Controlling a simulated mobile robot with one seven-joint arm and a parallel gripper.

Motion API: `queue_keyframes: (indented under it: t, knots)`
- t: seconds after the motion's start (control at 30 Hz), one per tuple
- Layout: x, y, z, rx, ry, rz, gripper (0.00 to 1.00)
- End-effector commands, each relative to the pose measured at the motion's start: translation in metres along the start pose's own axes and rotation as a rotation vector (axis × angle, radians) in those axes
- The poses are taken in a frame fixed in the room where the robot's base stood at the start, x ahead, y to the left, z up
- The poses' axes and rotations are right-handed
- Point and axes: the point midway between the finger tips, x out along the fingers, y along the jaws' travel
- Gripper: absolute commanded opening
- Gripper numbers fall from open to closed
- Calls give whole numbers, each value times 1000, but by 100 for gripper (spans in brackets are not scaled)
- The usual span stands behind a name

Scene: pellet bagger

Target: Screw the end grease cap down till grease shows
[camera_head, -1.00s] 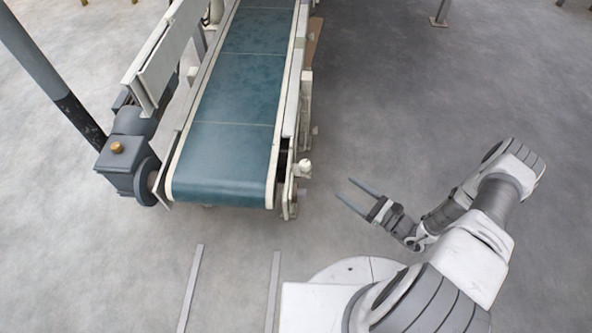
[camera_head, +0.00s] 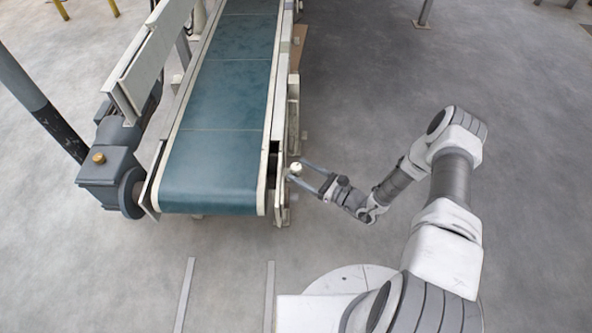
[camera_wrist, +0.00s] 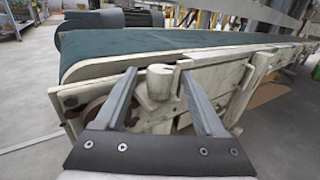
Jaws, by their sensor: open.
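The grease cap (camera_head: 296,168) is a small pale cylinder on the right side of the conveyor's near end. In the wrist view the cap (camera_wrist: 159,82) stands upright between my two fingers, with a gap on each side. My gripper (camera_head: 305,172) is open, with its fingers reaching in from the right around the cap. It also shows in the wrist view (camera_wrist: 160,85), its dark fingers apart. No grease can be made out.
The conveyor's green belt (camera_head: 215,125) runs away from me between pale side rails. A grey gearbox (camera_head: 108,172) with a brass-coloured plug is at the left of its near end. A dark post (camera_head: 45,110) stands further left. The floor to the right is clear.

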Motion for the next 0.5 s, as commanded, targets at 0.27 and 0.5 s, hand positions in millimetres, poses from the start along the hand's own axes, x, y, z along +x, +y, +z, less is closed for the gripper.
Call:
queue_keyframes:
  t: [0.27,0.5]
  knots:
    - [22,0,0,-2,-1,0,72]
    - [22,-1,1,-1,-1,0,72]
